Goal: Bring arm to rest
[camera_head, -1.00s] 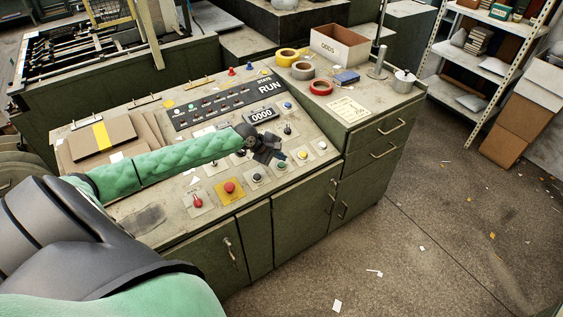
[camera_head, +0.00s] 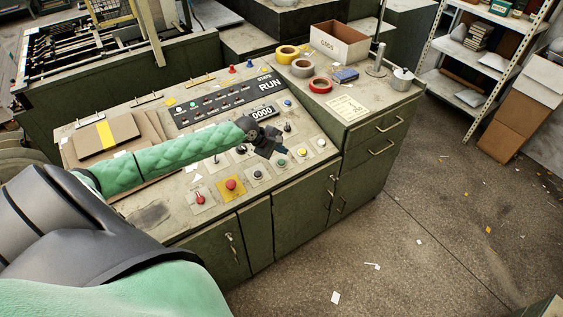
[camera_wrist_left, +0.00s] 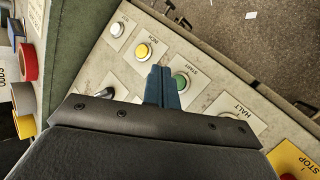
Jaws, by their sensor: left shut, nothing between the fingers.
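My left arm in its green quilted sleeve reaches in from the left over the control console (camera_head: 150,214). My left gripper (camera_head: 275,150) is above the right part of the sloped panel, near the counter reading 0000 (camera_head: 263,114). In the left wrist view its fingers (camera_wrist_left: 162,86) are together with nothing between them. They point at the panel between the yellow button (camera_wrist_left: 144,50) and the green START button (camera_wrist_left: 181,82); whether they touch the panel cannot be told. My right gripper is not in view.
A red button on a yellow plate (camera_head: 231,185) sits near the panel's front edge. Tape rolls (camera_head: 320,85), a cardboard box (camera_head: 339,44) and a metal pot (camera_head: 402,76) stand on the cabinet top. The floor at right is mostly clear.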

